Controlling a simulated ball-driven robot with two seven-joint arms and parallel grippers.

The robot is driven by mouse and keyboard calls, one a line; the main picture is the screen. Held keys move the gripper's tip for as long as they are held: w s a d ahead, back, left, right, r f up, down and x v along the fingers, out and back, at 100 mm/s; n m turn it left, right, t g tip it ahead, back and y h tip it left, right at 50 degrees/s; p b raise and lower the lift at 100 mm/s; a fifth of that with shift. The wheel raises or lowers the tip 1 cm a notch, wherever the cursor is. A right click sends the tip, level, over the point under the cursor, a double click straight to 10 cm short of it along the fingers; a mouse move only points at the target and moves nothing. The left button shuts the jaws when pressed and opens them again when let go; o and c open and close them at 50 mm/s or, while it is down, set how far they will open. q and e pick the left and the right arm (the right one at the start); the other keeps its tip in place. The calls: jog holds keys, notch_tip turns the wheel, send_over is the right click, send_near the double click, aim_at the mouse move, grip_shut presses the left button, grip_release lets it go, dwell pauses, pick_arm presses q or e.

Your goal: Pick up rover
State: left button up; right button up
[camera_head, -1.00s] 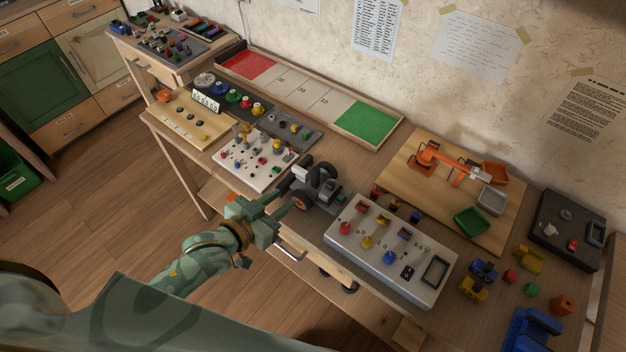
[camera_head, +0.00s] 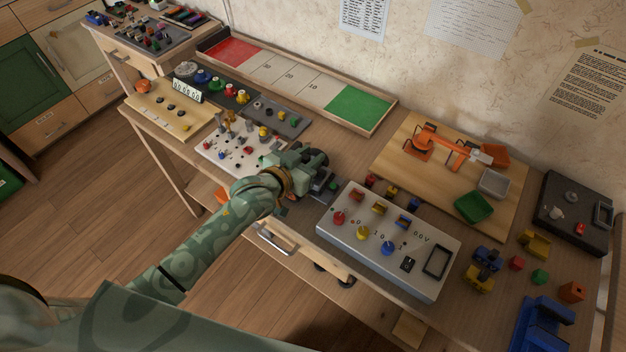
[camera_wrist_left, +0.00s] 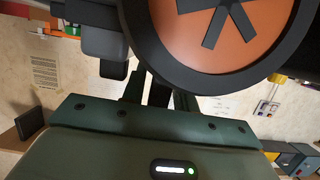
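The rover (camera_head: 318,159) is dark grey with large black wheels. It is on the bench between the white knob panel and the grey control box, partly hidden by my left gripper. In the left wrist view one rover wheel (camera_wrist_left: 232,38) with an orange hub and dark spokes fills the top, with grey body parts beside it. My left gripper (camera_head: 298,165) is up against the rover's near side. In the wrist view its two dark fingers (camera_wrist_left: 160,96) reach up behind the wheel's lower edge. Their tips are hidden, so I cannot tell whether they grip it. My right gripper is not in view.
The grey control box (camera_head: 385,240) stands close on the right, and the white knob panel (camera_head: 222,156) on the left. Behind lies a red, white and green tray (camera_head: 300,85). A wooden board (camera_head: 400,165) carries an orange toy arm. Several small blocks lie front right.

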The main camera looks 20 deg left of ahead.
pick_arm(q)
jog(key=shift+r, duration=0.1)
jog(key=shift+c, duration=0.2)
grip_shut()
jog(key=shift+w, duration=0.1)
jog(key=shift+r, duration=0.15)
